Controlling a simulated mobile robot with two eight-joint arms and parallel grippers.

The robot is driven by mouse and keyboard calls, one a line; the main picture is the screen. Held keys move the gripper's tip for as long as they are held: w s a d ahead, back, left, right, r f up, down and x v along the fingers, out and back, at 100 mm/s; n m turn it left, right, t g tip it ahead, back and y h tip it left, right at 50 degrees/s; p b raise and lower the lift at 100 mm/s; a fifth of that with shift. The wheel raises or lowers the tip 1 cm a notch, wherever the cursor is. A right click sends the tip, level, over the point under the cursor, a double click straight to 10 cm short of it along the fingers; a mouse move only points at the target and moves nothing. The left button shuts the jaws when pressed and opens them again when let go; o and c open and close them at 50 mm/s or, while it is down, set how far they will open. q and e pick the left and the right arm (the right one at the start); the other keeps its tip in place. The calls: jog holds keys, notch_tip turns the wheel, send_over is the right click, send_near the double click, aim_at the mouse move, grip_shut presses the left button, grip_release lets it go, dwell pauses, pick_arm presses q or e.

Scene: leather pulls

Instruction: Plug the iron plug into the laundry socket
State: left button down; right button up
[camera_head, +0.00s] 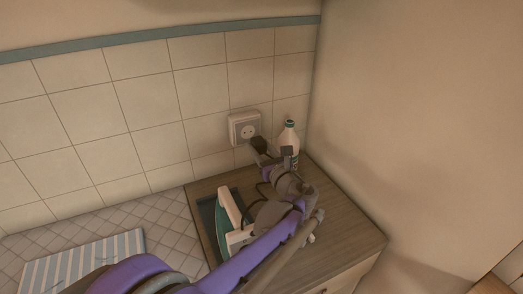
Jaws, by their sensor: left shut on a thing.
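The laundry socket (246,128) is a white square wall outlet with a round grey face, on the tiled wall. My left gripper (272,153) is just below and right of the socket, in front of the wall. It is shut on the iron plug, which is small, dark and mostly hidden by the fingers; I cannot tell whether it touches the socket. The iron (231,218), white and green, stands on a dark tray on the wooden counter. A dark cord shows in part beside my left wrist. My right gripper is not in view.
A white bottle with a green cap (289,137) stands close behind my left gripper in the corner. The wooden counter (345,232) is clear at right. A striped cloth (75,268) lies at lower left. A plain wall (420,130) bounds the right side.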

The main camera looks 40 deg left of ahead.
aim_at(262, 150)
pick_arm(q)
jog(key=shift+x, duration=2.4)
jog(key=shift+w+a, duration=0.15)
jog(key=shift+a, duration=0.35)
dwell(0.4)
jog(key=shift+c, duration=1.4)
grip_release()
jog(key=v, duration=1.1)
